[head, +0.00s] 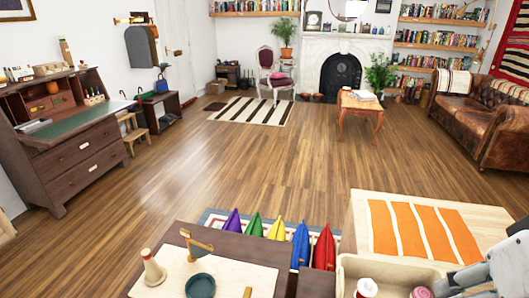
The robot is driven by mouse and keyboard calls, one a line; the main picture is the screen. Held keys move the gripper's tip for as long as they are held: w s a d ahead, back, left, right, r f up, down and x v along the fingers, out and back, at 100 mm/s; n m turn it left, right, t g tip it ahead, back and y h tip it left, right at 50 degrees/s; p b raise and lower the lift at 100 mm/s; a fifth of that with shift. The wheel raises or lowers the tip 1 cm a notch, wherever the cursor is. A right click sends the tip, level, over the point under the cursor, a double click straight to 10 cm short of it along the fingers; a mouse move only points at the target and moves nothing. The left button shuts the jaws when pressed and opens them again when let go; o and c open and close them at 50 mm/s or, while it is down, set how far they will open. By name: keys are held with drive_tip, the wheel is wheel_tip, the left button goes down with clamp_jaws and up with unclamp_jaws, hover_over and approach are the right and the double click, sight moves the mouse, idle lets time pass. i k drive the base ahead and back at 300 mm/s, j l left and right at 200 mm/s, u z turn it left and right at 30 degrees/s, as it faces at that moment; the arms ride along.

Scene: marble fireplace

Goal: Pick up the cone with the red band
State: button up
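A pale cream cone (153,268) stands upright on a light board on the dark table at the bottom left of the head view. A reddish band shows near its top. Part of my grey and white arm shows at the bottom right corner, well apart from the cone. My gripper's fingers cannot be made out in this view.
Several coloured pointed cushion-like shapes (276,231) stand in a row behind the table. A cream bin (346,275) with cans is right of it, before an orange-striped cloth (408,229). A dark desk (72,155) is at left; the wooden floor (250,165) beyond is clear.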

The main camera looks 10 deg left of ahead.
sight(155, 276)
drive_tip(key=u, duration=1.45)
drive_tip(key=k+j, duration=0.15)
drive_tip(key=i+j+u, duration=0.1)
drive_tip(key=i+j, duration=0.95)
drive_tip(key=j, duration=0.1)
